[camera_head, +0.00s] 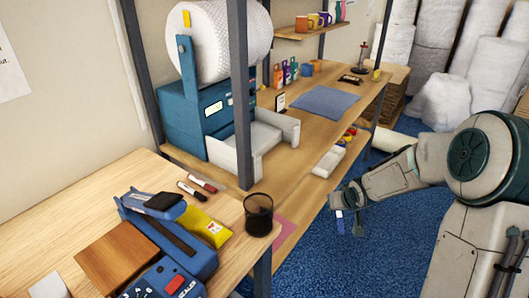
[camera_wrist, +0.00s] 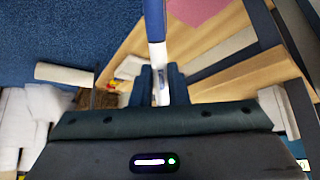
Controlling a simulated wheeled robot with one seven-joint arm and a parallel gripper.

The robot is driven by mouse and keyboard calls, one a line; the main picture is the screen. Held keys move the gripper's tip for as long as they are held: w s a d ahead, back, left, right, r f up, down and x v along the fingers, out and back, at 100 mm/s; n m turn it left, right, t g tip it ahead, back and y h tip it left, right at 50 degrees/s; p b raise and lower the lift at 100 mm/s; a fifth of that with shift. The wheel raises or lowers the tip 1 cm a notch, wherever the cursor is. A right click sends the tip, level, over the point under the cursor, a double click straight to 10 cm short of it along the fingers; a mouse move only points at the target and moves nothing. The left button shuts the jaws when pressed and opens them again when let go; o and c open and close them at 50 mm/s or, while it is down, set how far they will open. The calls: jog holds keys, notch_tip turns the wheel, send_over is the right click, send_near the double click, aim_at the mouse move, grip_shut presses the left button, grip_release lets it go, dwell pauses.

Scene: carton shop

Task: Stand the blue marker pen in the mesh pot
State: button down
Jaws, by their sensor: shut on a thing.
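The blue marker pen (camera_wrist: 154,22) has a blue body and a white section. In the wrist view it runs from the top edge down between the fingers of my gripper (camera_wrist: 161,85), which is shut on it. In the head view my gripper (camera_head: 347,217) hangs over the blue carpet, right of the benches, and a short blue part of the pen (camera_head: 340,222) shows below it. The dark mesh pot (camera_head: 258,218) stands upright on the front bench near its right corner, left of my gripper and well apart from it. The pot looks empty.
Black and red markers (camera_head: 203,184) lie on the front bench (camera_head: 90,200) behind a yellow packet (camera_head: 205,228) and a blue sealer (camera_head: 178,240). A dark post (camera_head: 240,100) rises behind the pot. Open carpet lies below my gripper.

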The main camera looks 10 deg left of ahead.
jog(key=s+a+r+n+t+y+p, duration=0.1)
jog(key=s+a+r+n+t+y, duration=0.15)
jog(key=a+r+y, duration=0.45)
jog(key=s+a+r+n+t+y+p, duration=0.1)
jog(key=s+a+r+n+y, duration=0.2)
jog(key=a+r, duration=0.65)
jog(key=s+a+r+n+g+y, duration=0.3)
jog(key=s+a+r+n+y, duration=0.15)
jog(key=s+r, duration=0.2)
jog(key=shift+w+d+f+b, duration=0.1)
jog(key=shift+w+f+b, duration=0.05)
jog(key=shift+f+b, duration=2.85)
jog(key=shift+w+d+f+b, duration=0.1)
jog(key=shift+w+f+b, duration=0.05)
jog(key=shift+f+b, duration=2.85)
jog(key=shift+f+p, duration=0.55)
jog(key=shift+p, duration=0.05)
jog(key=c, duration=1.3)
grip_release()
jog(key=shift+c, duration=0.2)
jog(key=v, duration=1.3)
jog(key=shift+d, duration=0.45)
